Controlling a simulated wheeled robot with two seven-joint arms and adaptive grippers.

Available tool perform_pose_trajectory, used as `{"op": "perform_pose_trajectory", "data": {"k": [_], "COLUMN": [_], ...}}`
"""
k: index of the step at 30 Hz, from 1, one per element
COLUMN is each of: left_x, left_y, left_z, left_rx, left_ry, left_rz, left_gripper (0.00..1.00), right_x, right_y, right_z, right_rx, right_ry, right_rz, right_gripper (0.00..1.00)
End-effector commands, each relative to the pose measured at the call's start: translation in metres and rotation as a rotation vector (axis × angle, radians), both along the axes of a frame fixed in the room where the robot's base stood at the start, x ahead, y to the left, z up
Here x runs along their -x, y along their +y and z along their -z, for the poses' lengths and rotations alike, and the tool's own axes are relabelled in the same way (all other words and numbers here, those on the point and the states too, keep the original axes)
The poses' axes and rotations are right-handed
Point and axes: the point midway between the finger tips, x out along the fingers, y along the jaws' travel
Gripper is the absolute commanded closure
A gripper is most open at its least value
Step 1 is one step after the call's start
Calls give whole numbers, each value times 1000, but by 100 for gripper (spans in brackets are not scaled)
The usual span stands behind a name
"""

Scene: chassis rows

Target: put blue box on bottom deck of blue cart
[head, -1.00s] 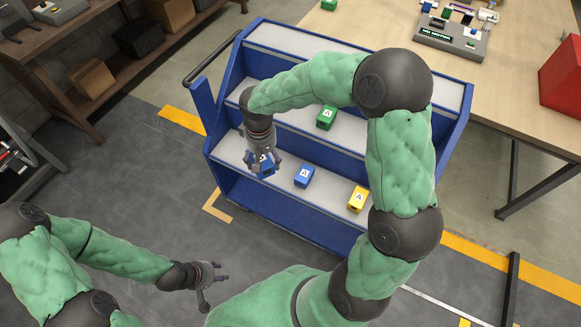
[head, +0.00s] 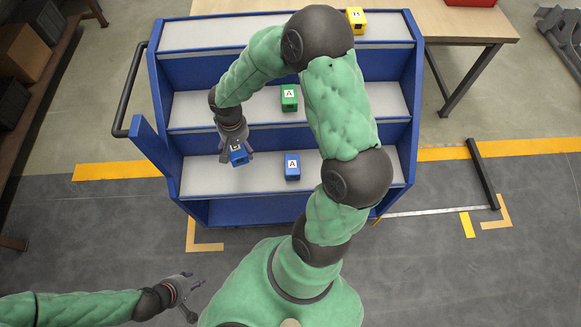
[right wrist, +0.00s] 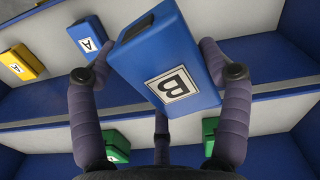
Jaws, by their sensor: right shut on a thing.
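The blue cart (head: 158,125) has stepped grey decks. My right gripper (head: 236,152) is shut on a blue box (head: 239,158) marked B, over the left part of the bottom deck (head: 205,180). In the right wrist view the box (right wrist: 205,40) sits tilted between the fingers; whether it touches the deck I cannot tell. Another blue box (head: 292,167), marked A, stands on the bottom deck to the right, apart from the gripper; it also shows in the right wrist view (right wrist: 88,36). My left gripper (head: 190,292) is open and empty, low at the left above the floor.
A green box (head: 289,98) marked A stands on the middle deck, and a yellow box (head: 356,20) on the top deck. The right wrist view shows another yellow box (right wrist: 22,65) beside the blue A box, and a second green box (right wrist: 208,135). A workbench (head: 460,25) stands behind the cart.

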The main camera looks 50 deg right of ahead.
Motion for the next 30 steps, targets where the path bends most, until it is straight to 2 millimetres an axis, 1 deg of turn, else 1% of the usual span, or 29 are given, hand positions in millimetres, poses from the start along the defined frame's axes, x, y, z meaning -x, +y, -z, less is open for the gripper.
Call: {"op": "perform_pose_trajectory", "data": {"k": [1, 3, 6, 10, 15, 20, 23, 30], "left_x": [0, 0, 0, 0, 0, 0, 0, 0], "left_y": [0, 0, 0, 0, 0, 0, 0, 0], "left_z": [11, 17, 24, 28, 29, 32, 37, 51], "left_rx": [0, 0, 0, 0, 0, 0, 0, 0], "left_ry": [1, 1, 1, 0, 0, -1, -1, -1], "left_rz": [0, 0, 0, 0, 0, 0, 0, 0], "left_gripper": [60, 60, 60, 60, 60, 60, 60, 60], "right_x": [11, 24, 40, 52, 57, 51, 39, 1], "right_y": [-14, -27, -40, -50, -54, -50, -42, -19], "right_z": [17, 32, 48, 60, 64, 68, 76, 96], "right_rx": [2, 2, 3, 3, 4, 3, 2, 2], "right_ry": [0, 0, -2, -3, -4, -5, -4, -5], "right_rz": [64, 141, 226, 295, 325, 321, 318, 318], "right_gripper": [81, 81, 81, 81, 81, 81, 81, 81]}}
